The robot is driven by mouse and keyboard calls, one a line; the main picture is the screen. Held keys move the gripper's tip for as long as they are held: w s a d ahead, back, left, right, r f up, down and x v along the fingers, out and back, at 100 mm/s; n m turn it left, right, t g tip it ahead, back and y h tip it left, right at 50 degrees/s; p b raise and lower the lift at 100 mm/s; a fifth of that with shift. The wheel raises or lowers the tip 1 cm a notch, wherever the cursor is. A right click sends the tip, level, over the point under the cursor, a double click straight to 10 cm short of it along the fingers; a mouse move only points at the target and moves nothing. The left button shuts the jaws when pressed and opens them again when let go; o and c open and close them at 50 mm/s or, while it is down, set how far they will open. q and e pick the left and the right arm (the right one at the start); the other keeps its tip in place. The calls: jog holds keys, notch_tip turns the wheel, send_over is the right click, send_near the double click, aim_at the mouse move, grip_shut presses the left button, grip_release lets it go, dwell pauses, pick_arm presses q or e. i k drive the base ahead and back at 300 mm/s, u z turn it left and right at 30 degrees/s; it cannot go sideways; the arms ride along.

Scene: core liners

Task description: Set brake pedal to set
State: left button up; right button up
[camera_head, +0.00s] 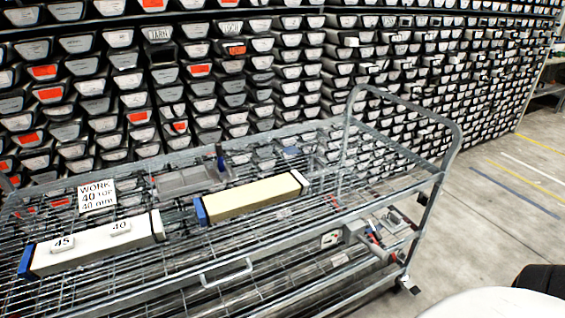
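A metal wire cart (352,128) with a tubular push handle stands in front of the rack. A dark caster (408,285) shows under its near right corner. I cannot make out a brake pedal there or whether one is set; the part is too small. Neither of my grippers is in view.
The cart's top shelf carries a white box (95,248) with a blue end, a cream box (252,198), a grey tray (185,180) and a paper sign (97,195). Tools (375,235) lie lower down. Racks of core liners (290,70) fill the back. The floor (480,220) at right is clear.

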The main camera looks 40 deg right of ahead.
aim_at(412, 288)
jog(key=z, duration=3.5)
jog(key=k, duration=1.3)
jog(key=z, duration=1)
jog(key=i, duration=0.4)
jog(key=u, duration=0.5)
jog(key=i, duration=2.35)
jog(key=u, duration=1.75)
jog(key=i, duration=1.1)
jog(key=u, duration=1.5)
jog(key=i, duration=0.35)
jog(key=u, duration=0.1)
